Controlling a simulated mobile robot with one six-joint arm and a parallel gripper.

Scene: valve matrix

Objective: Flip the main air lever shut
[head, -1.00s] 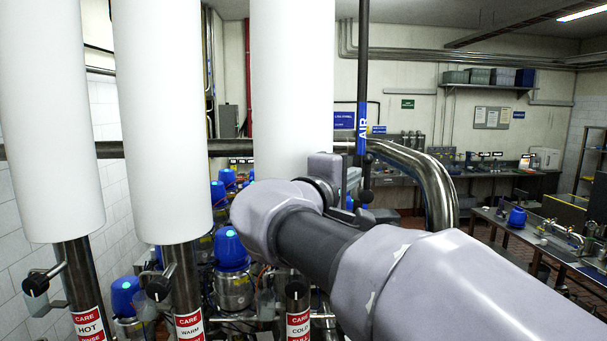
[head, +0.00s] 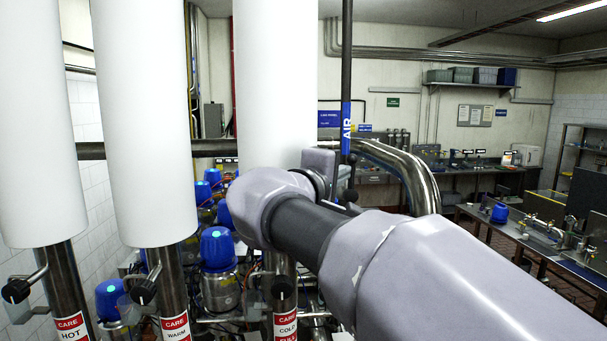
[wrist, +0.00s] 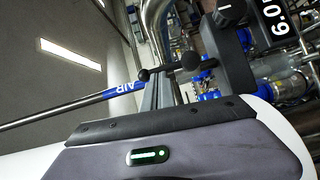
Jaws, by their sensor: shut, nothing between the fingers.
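The air pipe is thin and dark with a blue AIR label (head: 346,122); it runs down right of the white columns. At its lower end the main air lever (head: 350,195) shows as a short dark rod with a ball knob, hanging down close to my wrist. In the wrist view the lever (wrist: 172,68) is black with a round knob, roughly in line with the pipe. My gripper (wrist: 157,90) is shut and empty, its grey fingers right beside the lever. I cannot tell whether they touch. In the head view my arm hides most of the gripper.
A black box with a dial (wrist: 226,15) and a numeric display (wrist: 275,16) sit near the lever. A large bent steel pipe (head: 405,175) lies just right of it. White columns (head: 275,80) and blue-capped valves (head: 217,248) crowd the left.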

